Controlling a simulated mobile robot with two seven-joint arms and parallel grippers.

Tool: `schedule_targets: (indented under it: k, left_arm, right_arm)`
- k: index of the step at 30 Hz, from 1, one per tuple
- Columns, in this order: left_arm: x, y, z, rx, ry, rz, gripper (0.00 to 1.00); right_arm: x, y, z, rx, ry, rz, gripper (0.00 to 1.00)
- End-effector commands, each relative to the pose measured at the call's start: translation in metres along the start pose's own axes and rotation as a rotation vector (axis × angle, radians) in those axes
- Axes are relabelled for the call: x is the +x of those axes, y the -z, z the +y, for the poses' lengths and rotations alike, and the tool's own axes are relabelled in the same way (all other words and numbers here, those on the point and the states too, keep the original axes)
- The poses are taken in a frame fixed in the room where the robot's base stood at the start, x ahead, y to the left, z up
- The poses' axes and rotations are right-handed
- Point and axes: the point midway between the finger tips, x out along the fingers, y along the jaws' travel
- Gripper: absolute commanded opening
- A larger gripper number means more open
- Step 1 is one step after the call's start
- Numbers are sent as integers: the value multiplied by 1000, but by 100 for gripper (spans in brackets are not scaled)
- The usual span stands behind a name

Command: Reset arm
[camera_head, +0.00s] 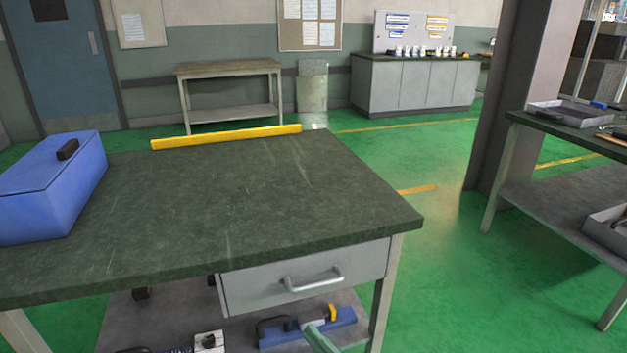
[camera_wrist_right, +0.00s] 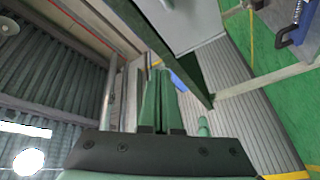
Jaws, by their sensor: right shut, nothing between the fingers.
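My right gripper (camera_head: 318,337) shows only as a green tip at the bottom edge of the head view, in front of the workbench's lower shelf. In the right wrist view its two green fingers (camera_wrist_right: 163,75) lie together, shut with nothing between them. The workbench (camera_head: 230,215) has a dark green worn top and a closed grey drawer (camera_head: 305,279) with a handle. My left gripper is in neither view.
A blue toolbox (camera_head: 52,190) stands on the bench's left. A yellow strip (camera_head: 226,137) runs along its back edge. A blue tool (camera_head: 345,319) lies on the lower shelf. A second bench (camera_head: 575,132) with a grey tray stands right, past a pillar. Green floor between is clear.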

Motion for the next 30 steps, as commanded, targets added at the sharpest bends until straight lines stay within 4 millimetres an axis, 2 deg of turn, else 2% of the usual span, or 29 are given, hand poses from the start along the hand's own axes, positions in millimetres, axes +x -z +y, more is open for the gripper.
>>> schedule_targets:
  k: [1,6,15,16,17,25,30]
  left_arm:
    - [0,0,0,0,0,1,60]
    - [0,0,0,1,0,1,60]
    - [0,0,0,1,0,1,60]
    - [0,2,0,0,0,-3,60]
    - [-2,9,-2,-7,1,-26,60]
    - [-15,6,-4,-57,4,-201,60]
    - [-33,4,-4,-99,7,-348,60]
  right_arm:
    - [-18,-3,7,110,-43,-62,0]
    - [-73,-15,31,409,-158,-236,0]
    - [-153,-22,53,754,-278,-439,0]
    - [-158,-21,56,779,-284,-455,0]
    - [-155,-17,61,780,-275,-468,0]
    - [-166,-15,59,848,-221,-626,0]
    - [-183,-7,56,908,-176,-761,0]
